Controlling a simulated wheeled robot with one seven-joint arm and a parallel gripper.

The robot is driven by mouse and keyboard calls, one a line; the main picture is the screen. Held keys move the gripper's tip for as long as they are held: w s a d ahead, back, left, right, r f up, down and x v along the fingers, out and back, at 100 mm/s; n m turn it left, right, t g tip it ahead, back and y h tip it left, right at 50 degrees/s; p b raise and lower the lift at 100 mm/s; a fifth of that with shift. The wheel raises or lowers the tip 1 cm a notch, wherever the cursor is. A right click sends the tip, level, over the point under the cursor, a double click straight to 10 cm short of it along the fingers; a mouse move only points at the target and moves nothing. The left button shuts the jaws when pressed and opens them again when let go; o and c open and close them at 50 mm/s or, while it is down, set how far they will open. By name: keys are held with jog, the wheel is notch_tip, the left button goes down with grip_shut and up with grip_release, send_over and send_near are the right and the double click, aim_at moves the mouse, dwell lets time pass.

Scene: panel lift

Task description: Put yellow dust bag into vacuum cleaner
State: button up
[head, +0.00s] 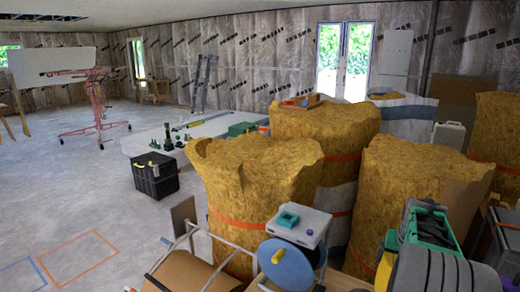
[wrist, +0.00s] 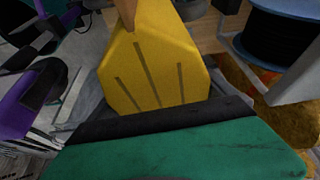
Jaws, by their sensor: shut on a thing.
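A yellow dust bag (wrist: 155,65) with three dark slits fills the middle of the wrist view. My gripper (wrist: 165,117) shows as a green jaw with a black edge across the bottom of that view. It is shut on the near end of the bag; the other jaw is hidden. In the head view a small yellow patch at the lower right may be the bag, but I cannot be sure. I cannot pick out the vacuum cleaner with certainty. Purple and black parts (wrist: 30,95) lie left of the bag in the wrist view.
Tall yellow wool rolls (head: 250,185) crowd the middle and right. A grey machine with a blue reel (head: 285,265) stands in front; a dark reel (wrist: 275,40) is right of the bag. A black box (head: 155,175) and low table (head: 190,130) stand behind. Floor at left is open.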

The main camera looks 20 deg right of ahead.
jog(key=w+a+r+n+y, duration=0.1)
jog(key=w+a+n, duration=0.1)
jog(key=a, duration=1)
jog(key=w+a+r+n+y, duration=0.1)
jog(key=w+a+r+n, duration=0.15)
jog(key=a, duration=0.95)
jog(key=s+a+f+n, duration=0.1)
jog(key=s+a+n, duration=0.1)
jog(key=a, duration=0.7)
jog(key=s+a+f+n+t+y, duration=0.1)
jog(key=s+a, duration=0.3)
jog(key=a, duration=0.5)
jog(key=shift+s+n, duration=0.25)
jog(key=shift+n, duration=0.3)
jog(key=shift+a, duration=0.1)
